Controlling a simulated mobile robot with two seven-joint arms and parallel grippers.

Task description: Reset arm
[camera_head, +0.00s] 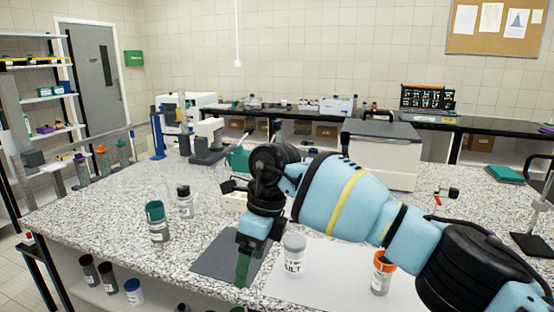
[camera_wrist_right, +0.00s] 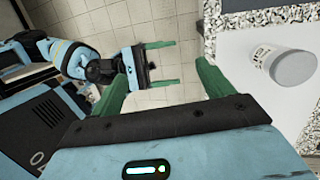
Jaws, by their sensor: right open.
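My right arm crosses the front of the speckled bench in the head view. Its gripper (camera_head: 243,262) points down over the front edge of the dark grey mat. In the right wrist view my right gripper (camera_wrist_right: 163,72) has its green fingers spread, with nothing held between them. My left gripper (camera_wrist_right: 175,63) shows beyond it over the tiled floor, with its fingers apart and empty. It is not in the head view. A white jar with a grey lid (camera_head: 293,256) stands right of my right gripper, apart from it. The jar also shows in the right wrist view (camera_wrist_right: 287,66).
An orange-lidded jar (camera_head: 382,272) stands on the white mat (camera_head: 335,268), near my forearm. The dark mat (camera_head: 212,255) lies left of it. A large white box (camera_head: 380,158) stands behind my arm.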

